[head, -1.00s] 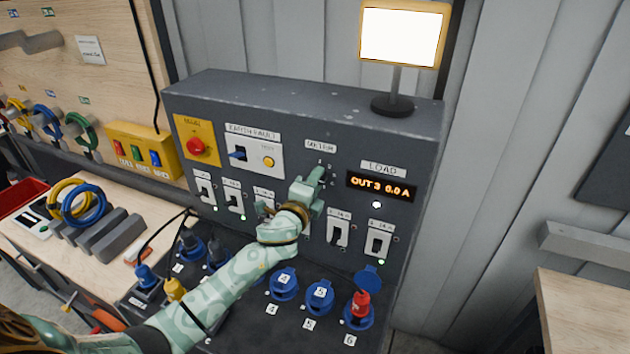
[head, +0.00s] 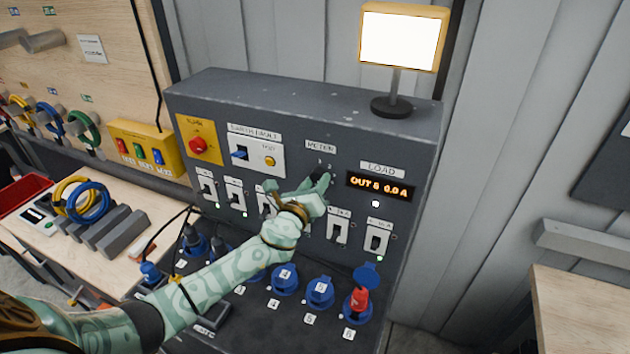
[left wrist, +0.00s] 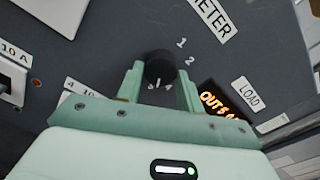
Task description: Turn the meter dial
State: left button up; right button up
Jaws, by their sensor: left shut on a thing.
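The meter dial is a round black knob (left wrist: 160,66) below the METER label (left wrist: 213,18) on the grey panel. In the left wrist view it sits between the two green fingers of my left gripper (left wrist: 159,82), which is shut on it. In the head view my left gripper (head: 318,184) covers most of the dial. The load display (head: 380,186) right of the dial shows OUT, a digit that looks like 6, and 0.0 A. My right gripper is not in view.
A wooden bench (head: 585,310) is at right.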

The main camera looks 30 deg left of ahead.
pick_arm(q)
jog(key=m+p, duration=0.2)
jog(key=m, duration=0.3)
jog(key=shift+a+f+m+p, duration=0.15)
jog(key=shift+m+p, duration=0.6)
jog(key=shift+m, duration=1.55)
jog(key=o, duration=1)
jog(key=shift+s, duration=0.1)
jog(key=shift+s, duration=0.35)
jog(key=s, duration=1)
jog(key=s+d, duration=0.1)
jog(key=s, duration=0.4)
jog(key=shift+s+b, duration=0.2)
jog(key=shift+b, duration=0.2)
